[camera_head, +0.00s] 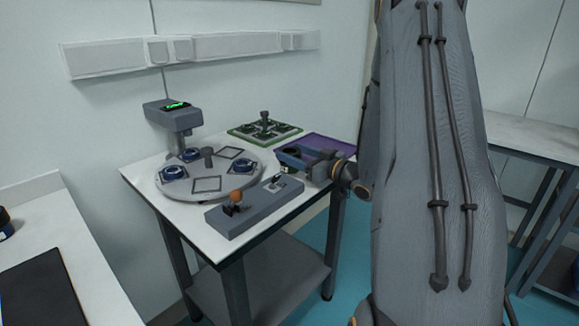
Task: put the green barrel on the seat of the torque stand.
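My gripper (288,156) reaches in from the right, level with the far right of the small table and in front of a purple mat. Something dark shows at its fingers, but I cannot tell whether it is held. A green-edged tray (240,134) at the back holds several small dark green pieces around a dark post. I cannot pick out the green barrel for certain. A grey instrument with a lit green display (176,106) stands at the back left. I cannot tell whether it is the torque stand, and no seat is clearly visible.
A round grey turntable (179,189) carries blue ringed parts (174,172), square outlines and a central post. A grey block (243,217) with an orange knob (236,196) lies at the front. The purple mat (325,143) lies at right. A bench (90,258) stands at left.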

